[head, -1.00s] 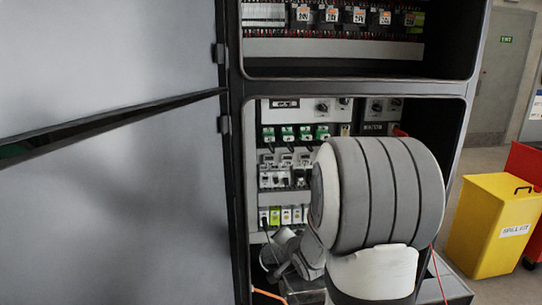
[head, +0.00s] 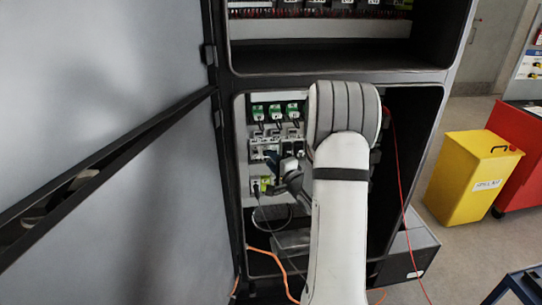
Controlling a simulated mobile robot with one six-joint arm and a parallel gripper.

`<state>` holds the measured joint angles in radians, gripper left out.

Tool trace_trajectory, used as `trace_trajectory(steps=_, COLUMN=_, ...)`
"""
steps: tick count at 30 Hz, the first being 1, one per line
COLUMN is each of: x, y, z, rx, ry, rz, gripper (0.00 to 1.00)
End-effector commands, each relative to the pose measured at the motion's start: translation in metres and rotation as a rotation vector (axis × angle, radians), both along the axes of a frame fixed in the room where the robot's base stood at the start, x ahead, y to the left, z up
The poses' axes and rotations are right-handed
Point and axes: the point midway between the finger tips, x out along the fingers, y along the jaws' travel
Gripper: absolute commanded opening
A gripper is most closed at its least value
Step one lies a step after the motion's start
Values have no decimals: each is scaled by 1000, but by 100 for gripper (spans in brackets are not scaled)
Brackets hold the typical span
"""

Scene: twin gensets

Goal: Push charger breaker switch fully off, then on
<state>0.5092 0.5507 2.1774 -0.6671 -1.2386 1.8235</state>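A row of breakers (head: 264,152) is mounted on the panel inside the lower cabinet opening, below several green modules. I cannot tell which of them is the charger breaker, as labels are too small to read. My gripper (head: 274,172) is at the left of my arm, close in front of the breaker rows and pointing toward the panel. It is small and dark in this view, so I cannot tell whether its fingers are open or touching a switch. My arm hides the right part of the panel.
The grey cabinet door (head: 110,130) stands open on the left. An orange cable (head: 272,254) and a red cable (head: 398,165) hang near my arm. A yellow spill kit bin (head: 463,190) and a red cabinet (head: 520,165) stand to the right, with floor between.

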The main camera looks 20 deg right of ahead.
Motion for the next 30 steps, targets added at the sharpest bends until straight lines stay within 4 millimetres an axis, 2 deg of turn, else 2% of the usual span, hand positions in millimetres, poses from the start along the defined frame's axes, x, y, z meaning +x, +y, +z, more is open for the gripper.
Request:
trace_trajectory(steps=5, x=15, y=2, z=1, rx=-1, ry=0, rz=0, gripper=30)
trace_trajectory(steps=14, x=17, y=1, z=0, rx=-1, ry=0, rz=-2, gripper=29)
trace_trajectory(steps=24, x=17, y=1, z=0, rx=-1, ry=0, rz=-2, gripper=1)
trace_trajectory(steps=30, x=17, y=1, z=0, rx=-1, ry=0, rz=-2, gripper=0)
